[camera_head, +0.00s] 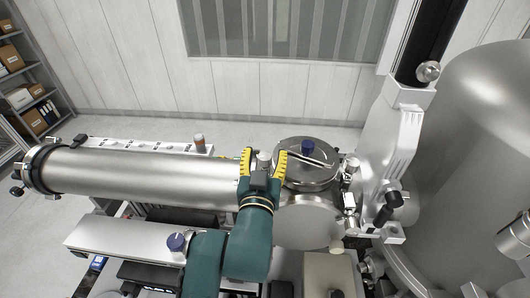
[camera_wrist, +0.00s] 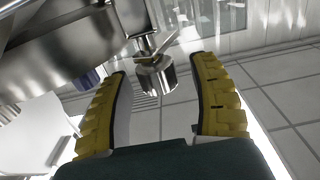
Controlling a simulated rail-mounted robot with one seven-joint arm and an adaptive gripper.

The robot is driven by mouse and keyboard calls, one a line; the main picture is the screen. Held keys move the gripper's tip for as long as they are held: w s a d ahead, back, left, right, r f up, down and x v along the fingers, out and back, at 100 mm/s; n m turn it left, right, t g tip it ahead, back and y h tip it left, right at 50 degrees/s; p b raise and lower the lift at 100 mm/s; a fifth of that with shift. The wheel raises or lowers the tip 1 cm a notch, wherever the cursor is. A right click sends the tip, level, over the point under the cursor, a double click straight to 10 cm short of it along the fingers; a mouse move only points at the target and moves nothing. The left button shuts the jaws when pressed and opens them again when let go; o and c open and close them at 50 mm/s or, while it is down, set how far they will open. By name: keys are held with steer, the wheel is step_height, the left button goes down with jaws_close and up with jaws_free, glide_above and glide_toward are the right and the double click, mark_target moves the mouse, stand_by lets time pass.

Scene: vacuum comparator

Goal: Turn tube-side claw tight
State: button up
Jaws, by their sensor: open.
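My gripper (camera_head: 265,154) is open, its two yellow fingers pointing away from the head camera at the right end of the long steel tube (camera_head: 140,172). A pale claw knob (camera_head: 264,160) shows between the fingers, where the tube meets the round chamber (camera_head: 307,177). In the wrist view the claw knob (camera_wrist: 156,76) is a short metal cylinder under a small clamp piece. It lies between and just beyond the fingertips (camera_wrist: 161,68). I see a gap on both sides, with no finger touching it. My wrist hides part of the joint.
A blue knob (camera_head: 308,147) and a metal lever sit on the chamber lid, close to the right finger. Small valves and fittings (camera_head: 350,200) crowd the right side. A large steel tank (camera_head: 480,150) stands far right. Floor beyond the tube is clear.

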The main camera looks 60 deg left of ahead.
jaws_close()
stand_by(0.3)
